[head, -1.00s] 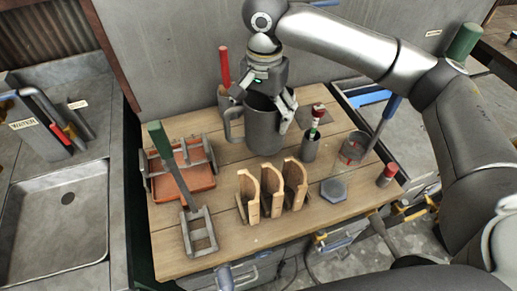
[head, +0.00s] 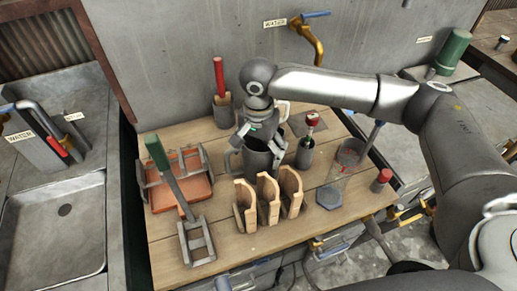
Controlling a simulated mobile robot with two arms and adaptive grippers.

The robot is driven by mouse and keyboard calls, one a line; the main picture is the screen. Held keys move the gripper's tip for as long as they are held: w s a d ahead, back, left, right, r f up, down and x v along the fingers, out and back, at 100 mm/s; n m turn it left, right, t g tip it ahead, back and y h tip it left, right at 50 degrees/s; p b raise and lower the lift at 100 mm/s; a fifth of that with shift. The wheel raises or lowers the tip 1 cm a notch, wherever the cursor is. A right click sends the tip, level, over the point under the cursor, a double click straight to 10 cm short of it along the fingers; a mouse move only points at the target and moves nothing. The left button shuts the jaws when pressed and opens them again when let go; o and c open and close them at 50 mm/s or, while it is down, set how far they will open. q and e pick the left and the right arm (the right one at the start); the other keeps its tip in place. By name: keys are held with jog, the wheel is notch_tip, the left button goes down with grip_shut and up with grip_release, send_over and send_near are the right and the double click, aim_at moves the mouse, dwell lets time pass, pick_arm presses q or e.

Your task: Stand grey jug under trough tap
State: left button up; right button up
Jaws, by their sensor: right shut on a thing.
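The grey jug (head: 258,163) is upright over the wooden bench, just behind the upright wooden pieces, its handle to the left. My right gripper (head: 261,146) points down and is shut on the jug near its rim. The fingers hide part of the rim. I cannot tell whether the jug's base touches the bench, as the wooden pieces hide it. A grey tap (head: 40,127) with a WATER label stands by the metal trough (head: 52,220) at the left. A brass tap (head: 308,38) with a blue lever is on the back wall. My left gripper is not in view.
Wooden pieces (head: 268,200) stand in front of the jug. A green-handled tool (head: 170,170) and an orange tray (head: 180,185) are to its left. A red-handled tool (head: 219,78) stands behind. A small grey cup (head: 305,153) and a glass beaker (head: 345,160) are to its right.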

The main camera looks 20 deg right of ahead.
jog(key=o, duration=0.8)
